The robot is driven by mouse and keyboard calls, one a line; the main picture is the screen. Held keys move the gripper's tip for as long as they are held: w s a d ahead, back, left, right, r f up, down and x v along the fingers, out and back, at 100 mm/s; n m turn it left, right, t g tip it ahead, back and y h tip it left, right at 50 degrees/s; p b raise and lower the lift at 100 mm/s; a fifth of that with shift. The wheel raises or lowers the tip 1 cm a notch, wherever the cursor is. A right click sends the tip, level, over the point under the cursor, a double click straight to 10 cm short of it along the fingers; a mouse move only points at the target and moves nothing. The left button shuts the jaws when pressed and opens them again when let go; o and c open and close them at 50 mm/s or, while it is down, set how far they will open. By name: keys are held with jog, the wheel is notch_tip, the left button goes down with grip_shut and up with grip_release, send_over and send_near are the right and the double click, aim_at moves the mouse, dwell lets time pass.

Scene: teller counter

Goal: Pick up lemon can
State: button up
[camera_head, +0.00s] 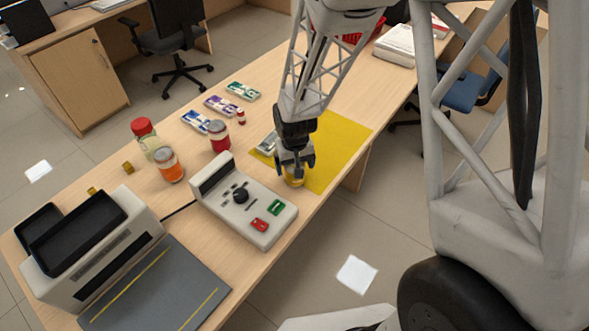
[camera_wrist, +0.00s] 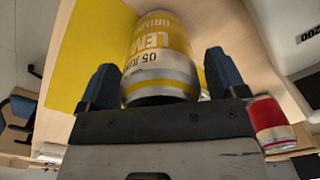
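The lemon can (camera_wrist: 160,48) is yellow and silver with "LEMON" lettering. In the wrist view it stands between the two fingers of my gripper (camera_wrist: 160,85), with a finger on each side. The fingers are apart, and a small gap shows at least on the left side of the can. In the head view my gripper (camera_head: 295,168) is low over the near edge of the yellow mat (camera_head: 340,146). Only a yellow bit of the can (camera_head: 294,181) shows there; the fingers hide the rest.
A grey control box (camera_head: 225,212) stands close to the left of my gripper. A red can (camera_head: 219,136), an orange jar (camera_head: 168,165) and a red-capped bottle (camera_head: 146,138) stand farther left. Banknote bundles (camera_head: 221,105) lie behind. The mat's right part is clear.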

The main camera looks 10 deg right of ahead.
jog(key=c, duration=1.1)
jog(key=shift+r, duration=0.1)
jog(key=shift+r, duration=4.95)
